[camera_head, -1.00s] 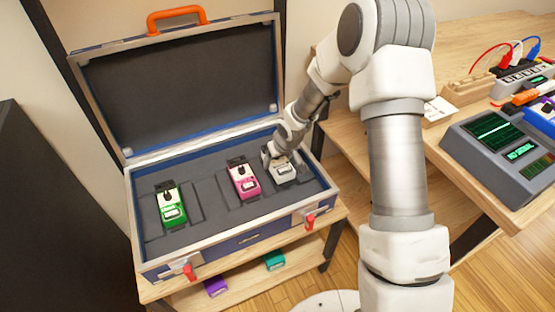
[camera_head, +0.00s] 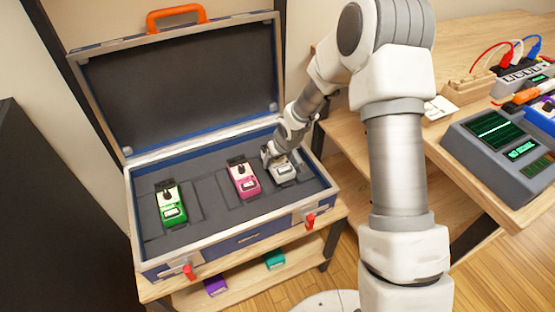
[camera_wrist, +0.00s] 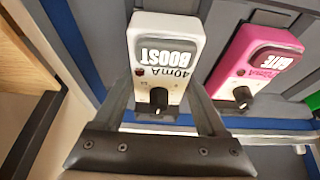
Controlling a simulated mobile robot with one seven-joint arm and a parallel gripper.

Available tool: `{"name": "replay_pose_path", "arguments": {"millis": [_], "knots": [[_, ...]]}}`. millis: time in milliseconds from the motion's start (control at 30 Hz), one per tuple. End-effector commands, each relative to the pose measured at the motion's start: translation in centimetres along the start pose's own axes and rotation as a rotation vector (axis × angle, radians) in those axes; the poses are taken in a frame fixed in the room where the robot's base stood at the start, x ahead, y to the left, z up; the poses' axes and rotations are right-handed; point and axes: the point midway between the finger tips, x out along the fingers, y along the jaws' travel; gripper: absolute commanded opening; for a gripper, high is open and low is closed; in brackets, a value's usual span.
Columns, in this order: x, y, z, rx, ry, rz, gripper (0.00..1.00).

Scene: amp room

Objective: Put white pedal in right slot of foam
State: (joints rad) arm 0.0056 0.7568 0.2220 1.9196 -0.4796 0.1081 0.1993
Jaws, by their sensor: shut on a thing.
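The white pedal (camera_head: 285,174) is at the right end of the open case's foam (camera_head: 215,216), beside the pink pedal (camera_head: 243,180). In the wrist view the white pedal (camera_wrist: 166,58) reads "BOOST" and "40mA" and has a black knob. My gripper (camera_head: 272,158) is at its back end, and in the wrist view the fingers (camera_wrist: 163,100) are on both sides of it, shut on it. The pink pedal also shows in the wrist view (camera_wrist: 258,66), apart from the fingers. I cannot tell whether the white pedal is fully seated in the right slot.
A green pedal (camera_head: 170,205) lies in the foam at left. The case lid (camera_head: 185,90) stands open behind, and the case walls surround the foam. Purple (camera_head: 215,286) and teal (camera_head: 275,260) pedals lie on the lower shelf. A bench with devices (camera_head: 500,135) is at right.

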Motion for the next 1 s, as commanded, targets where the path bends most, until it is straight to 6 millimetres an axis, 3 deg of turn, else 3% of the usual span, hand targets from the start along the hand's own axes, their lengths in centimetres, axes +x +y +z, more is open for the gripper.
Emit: {"name": "replay_pose_path", "arguments": {"millis": [1000], "knots": [[0.82, 0.01, 0.25, -0.001, 0.003, 0.0, 0.0]]}}
